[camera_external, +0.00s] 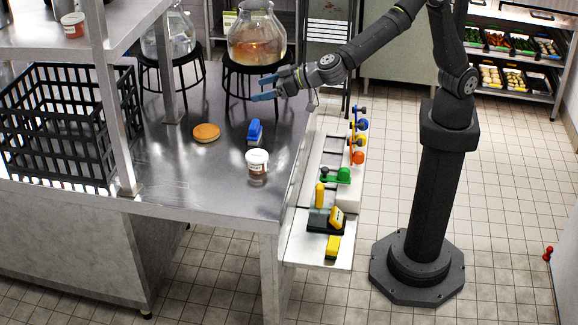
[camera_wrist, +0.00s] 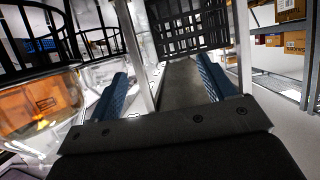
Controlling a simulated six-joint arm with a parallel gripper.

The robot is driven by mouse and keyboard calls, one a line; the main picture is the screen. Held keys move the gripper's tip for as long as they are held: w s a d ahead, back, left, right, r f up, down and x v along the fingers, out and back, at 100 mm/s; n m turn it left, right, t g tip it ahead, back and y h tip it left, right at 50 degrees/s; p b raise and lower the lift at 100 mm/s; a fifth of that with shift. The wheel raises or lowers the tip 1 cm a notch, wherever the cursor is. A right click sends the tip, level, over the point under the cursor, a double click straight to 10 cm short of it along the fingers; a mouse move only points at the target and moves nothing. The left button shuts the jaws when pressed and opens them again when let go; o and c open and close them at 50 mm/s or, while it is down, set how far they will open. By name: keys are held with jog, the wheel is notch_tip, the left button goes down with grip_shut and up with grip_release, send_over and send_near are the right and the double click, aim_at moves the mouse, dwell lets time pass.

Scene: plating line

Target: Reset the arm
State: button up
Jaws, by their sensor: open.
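My gripper (camera_external: 265,88) is at the end of my dark arm, which reaches left from its column over the right side of the steel table (camera_external: 225,188). Its two blue fingers are apart with nothing between them. In the wrist view my gripper (camera_wrist: 160,90) also shows its blue fingers spread wide, with table surface and a rack visible between them. It is above the table, close in the picture to the round glass flask with amber liquid (camera_external: 257,42). I cannot tell the exact gap to the flask.
On the table are a blue-topped brush-like item (camera_external: 255,131), a round tan disc (camera_external: 206,133), a white-lidded jar (camera_external: 257,163) and a black crate (camera_external: 62,130). A clear flask (camera_external: 168,35) stands on a black stand. A side shelf (camera_external: 300,238) holds colored items. The floor right is mostly clear.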

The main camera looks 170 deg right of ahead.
jog(key=w+a, duration=1.4)
jog(key=a, duration=0.1)
notch_tip(320, 180, down, 12)
jog(key=a, duration=0.1)
jog(key=shift+r+n+t, duration=0.25)
jog(key=shift+n+t, duration=0.05)
jog(key=shift+t, duration=0.1)
